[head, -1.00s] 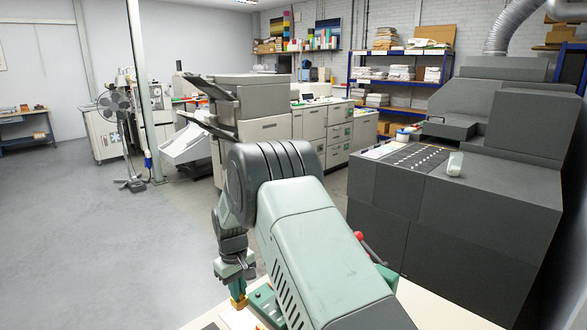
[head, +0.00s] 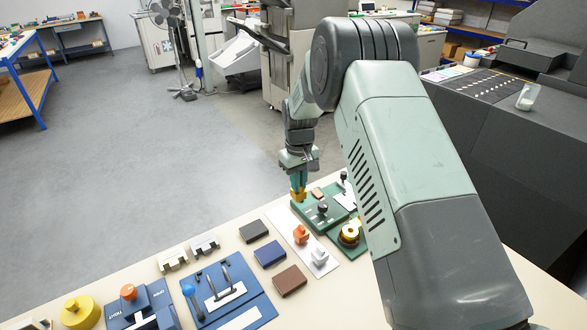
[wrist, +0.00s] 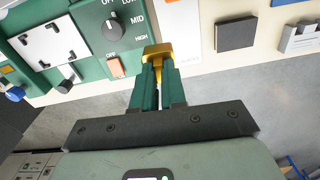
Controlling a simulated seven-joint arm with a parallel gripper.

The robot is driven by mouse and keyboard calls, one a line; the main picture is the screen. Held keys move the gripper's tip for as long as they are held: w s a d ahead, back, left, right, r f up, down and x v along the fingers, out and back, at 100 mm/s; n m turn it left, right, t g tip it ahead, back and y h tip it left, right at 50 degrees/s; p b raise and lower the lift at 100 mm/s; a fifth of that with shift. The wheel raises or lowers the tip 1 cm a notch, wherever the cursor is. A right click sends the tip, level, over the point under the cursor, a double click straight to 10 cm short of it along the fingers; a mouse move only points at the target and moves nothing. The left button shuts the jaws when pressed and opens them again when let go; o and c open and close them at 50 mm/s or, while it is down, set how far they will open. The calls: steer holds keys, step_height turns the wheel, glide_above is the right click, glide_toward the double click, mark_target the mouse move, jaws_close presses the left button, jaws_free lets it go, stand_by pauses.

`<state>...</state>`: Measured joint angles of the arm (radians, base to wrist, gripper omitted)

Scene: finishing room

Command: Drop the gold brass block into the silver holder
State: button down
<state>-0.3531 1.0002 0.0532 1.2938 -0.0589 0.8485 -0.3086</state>
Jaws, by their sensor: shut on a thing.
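My gripper (head: 299,181) is shut on the gold brass block (head: 298,195), held near the back edge of the table beside a green panel (head: 318,216). In the wrist view the block (wrist: 157,50) sits between the green fingertips of my gripper (wrist: 157,78). The silver holder (head: 205,244) stands on the table to the left of my gripper, next to a cream holder (head: 172,259). A grey-silver piece, seemingly the silver holder (wrist: 299,40), is cut off at the right edge of the wrist view.
Black (head: 253,231), blue (head: 269,254) and brown (head: 290,280) blocks lie between the silver holder and a white strip with an orange knob (head: 301,234). A blue panel with levers (head: 222,294) lies in front of the holders. The green panel carries a dial (wrist: 113,28).

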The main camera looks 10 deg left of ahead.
steer(key=w+d+r+m, duration=0.2)
steer(key=w+d, duration=0.1)
steer(key=d, duration=1)
steer(key=w+d+r+m, duration=0.2)
steer(key=d, duration=1)
steer(key=shift+w+d+f, duration=0.1)
steer(key=shift+d+f, duration=0.05)
steer(key=shift+f, duration=2.55)
steer(key=shift+f, duration=0.6)
steer(key=c, duration=1.5)
jaws_free()
steer(key=shift+o, duration=0.2)
step_height(320, 180, up, 11)
